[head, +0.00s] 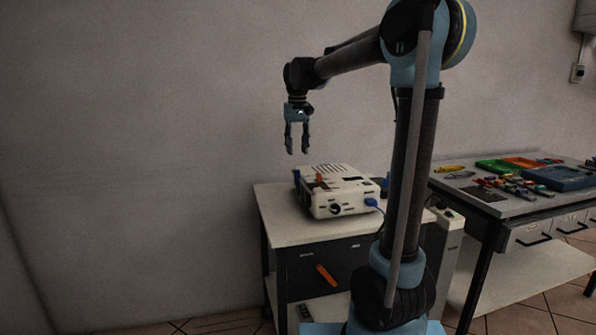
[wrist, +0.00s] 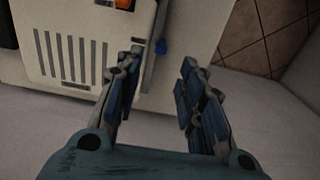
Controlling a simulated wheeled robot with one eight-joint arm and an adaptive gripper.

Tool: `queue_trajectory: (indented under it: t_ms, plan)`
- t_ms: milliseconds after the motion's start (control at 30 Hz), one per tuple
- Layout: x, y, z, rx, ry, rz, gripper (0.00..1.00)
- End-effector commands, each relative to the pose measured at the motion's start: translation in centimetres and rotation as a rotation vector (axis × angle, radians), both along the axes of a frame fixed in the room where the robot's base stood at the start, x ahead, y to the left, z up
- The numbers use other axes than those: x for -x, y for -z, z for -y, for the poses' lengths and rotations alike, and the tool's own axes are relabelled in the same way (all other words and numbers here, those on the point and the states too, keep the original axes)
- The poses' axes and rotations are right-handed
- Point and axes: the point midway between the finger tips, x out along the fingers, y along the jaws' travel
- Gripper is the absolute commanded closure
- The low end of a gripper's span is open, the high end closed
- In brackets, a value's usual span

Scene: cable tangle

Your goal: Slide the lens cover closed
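A white projector-like box (head: 345,205) sits on a small table, with a vented top and a small orange piece (head: 319,177) on it. A dark round spot (head: 335,210), perhaps the lens, shows on its front face. I cannot make out the lens cover clearly. My gripper (head: 297,150) hangs fingers down above the box's back left, open and empty, apart from it. In the wrist view, my open fingers (wrist: 163,72) reach over the box's edge. The box's slotted top (wrist: 70,58) is at the left and the orange piece (wrist: 124,4) at the top edge.
A blue plug (head: 371,202) with a cable is at the box's right. At the right, a workbench (head: 510,207) holds trays and several tools. The wall is close behind.

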Motion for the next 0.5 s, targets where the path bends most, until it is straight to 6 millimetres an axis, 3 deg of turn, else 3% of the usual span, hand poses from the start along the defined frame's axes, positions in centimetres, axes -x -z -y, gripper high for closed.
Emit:
queue_trajectory:
  t_ms: [300,500]
  plan:
    - [0.0,5.4,0.0,0.0,0.0,0.0,0.64]
    - [0.0,7.6,0.0,0.0,0.0,0.0,0.64]
